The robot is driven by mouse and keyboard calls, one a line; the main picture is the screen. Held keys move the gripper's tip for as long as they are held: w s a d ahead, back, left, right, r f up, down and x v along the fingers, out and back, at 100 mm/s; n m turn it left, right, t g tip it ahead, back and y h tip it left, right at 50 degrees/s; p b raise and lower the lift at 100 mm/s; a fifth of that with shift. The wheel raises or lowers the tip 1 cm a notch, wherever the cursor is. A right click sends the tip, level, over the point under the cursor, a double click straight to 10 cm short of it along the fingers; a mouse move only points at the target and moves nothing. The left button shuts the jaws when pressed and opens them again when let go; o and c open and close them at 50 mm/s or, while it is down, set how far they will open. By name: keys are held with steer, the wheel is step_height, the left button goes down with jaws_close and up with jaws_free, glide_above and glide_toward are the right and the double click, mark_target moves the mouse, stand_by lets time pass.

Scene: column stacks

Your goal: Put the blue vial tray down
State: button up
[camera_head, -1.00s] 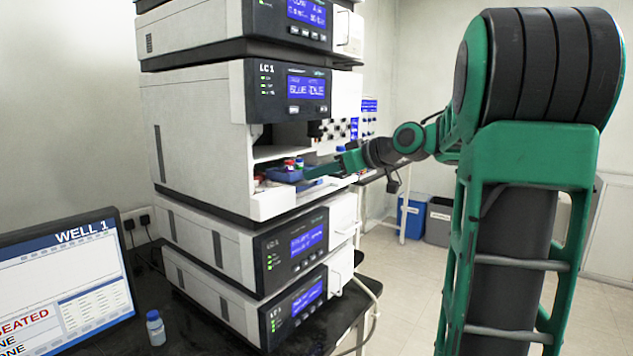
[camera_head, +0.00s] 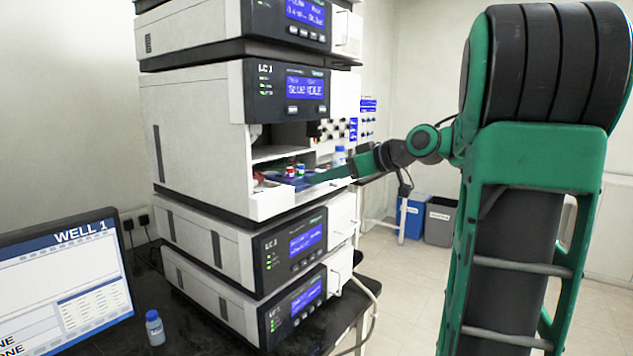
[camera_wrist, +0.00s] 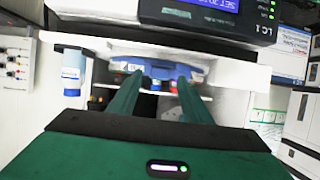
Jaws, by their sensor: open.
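The blue vial tray (camera_head: 285,182) sits in the open bay of the LC 1 module, with red- and light-capped vials in it. In the wrist view the tray (camera_wrist: 193,75) lies just beyond my fingertips. My gripper (camera_head: 314,179) is at the bay's opening, its green fingers pointing in. In the wrist view its two fingers (camera_wrist: 160,82) are spread apart with nothing held between them. The tray's underside is hidden, and part of its near side is behind the fingers.
A blue-capped bottle (camera_head: 340,157) stands right of the bay opening, close to my gripper; it also shows in the wrist view (camera_wrist: 72,75). The LC 1 module (camera_head: 200,135) encloses the bay above and at the sides. Another bottle (camera_head: 155,328) stands on the dark bench by the monitor (camera_head: 65,285).

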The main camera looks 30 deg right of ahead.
steer(key=v, duration=0.9)
steer(key=s+a+f+m+g+h, duration=0.1)
steer(key=s+a+f+m+g, duration=0.15)
steer(key=f, duration=0.55)
steer(key=s+a+f+m+g+h, duration=0.2)
steer(key=a+f+g, duration=0.1)
steer(key=f, duration=0.4)
steer(key=s+a+f+m+g, duration=0.2)
steer(key=s+f, duration=0.4)
steer(key=s, duration=0.4)
steer(key=s+a+f+m+g+h, duration=0.1)
steer(key=s+a+f+m+g, duration=0.1)
steer(key=s+f+m+g, duration=0.2)
steer(key=s+f+g, duration=0.1)
steer(key=s+f, duration=0.2)
steer(key=s, duration=0.4)
steer(key=shift+s+h, duration=0.15)
steer(key=shift+h, duration=0.15)
steer(key=shift+f, duration=0.15)
steer(key=shift+w+d+f, duration=0.1)
steer(key=shift+w+f, duration=0.15)
steer(key=shift+w, duration=0.45)
